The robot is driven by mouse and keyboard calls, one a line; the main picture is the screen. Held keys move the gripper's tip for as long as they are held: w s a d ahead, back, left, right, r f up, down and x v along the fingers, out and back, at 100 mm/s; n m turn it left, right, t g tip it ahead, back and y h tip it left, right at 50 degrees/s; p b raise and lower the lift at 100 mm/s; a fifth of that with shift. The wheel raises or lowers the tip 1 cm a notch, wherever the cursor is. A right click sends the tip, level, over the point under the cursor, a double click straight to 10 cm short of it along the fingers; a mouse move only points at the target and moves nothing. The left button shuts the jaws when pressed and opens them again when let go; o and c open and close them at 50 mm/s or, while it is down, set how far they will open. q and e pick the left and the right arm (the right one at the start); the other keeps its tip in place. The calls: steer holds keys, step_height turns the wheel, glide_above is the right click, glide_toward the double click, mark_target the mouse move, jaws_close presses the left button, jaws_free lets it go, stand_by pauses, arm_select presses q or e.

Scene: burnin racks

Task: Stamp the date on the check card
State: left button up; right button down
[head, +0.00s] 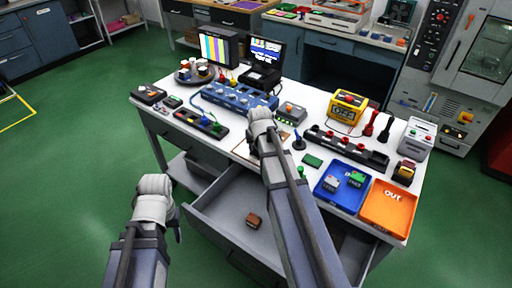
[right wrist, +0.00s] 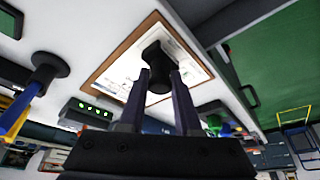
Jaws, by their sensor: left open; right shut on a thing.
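The check card (right wrist: 128,70) is a white printed sheet on a brown-edged board (right wrist: 98,76) in the right wrist view. In the head view the board's edge (head: 238,152) shows at the table's front, partly hidden by my right arm. My right gripper (head: 262,138) is over it, shut on a black stamp (right wrist: 158,62). The stamp's wide end is at the card; I cannot tell whether it touches. Its fingers show in the right wrist view (right wrist: 160,98). My left gripper (head: 156,190) is open and empty, in front of the table at the left.
An open drawer (head: 215,195) juts out below the table, with a brown block (head: 253,220) inside. A blue tray (head: 341,193) and an orange OUT tray (head: 389,209) are at right. A dark blue upright tool (head: 299,141) stands beside my right gripper. Devices crowd the table's back.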

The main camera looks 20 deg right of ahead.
steer(key=shift+r+p, duration=2.75)
steer(key=shift+r, duration=0.35)
steer(key=shift+f, duration=0.1)
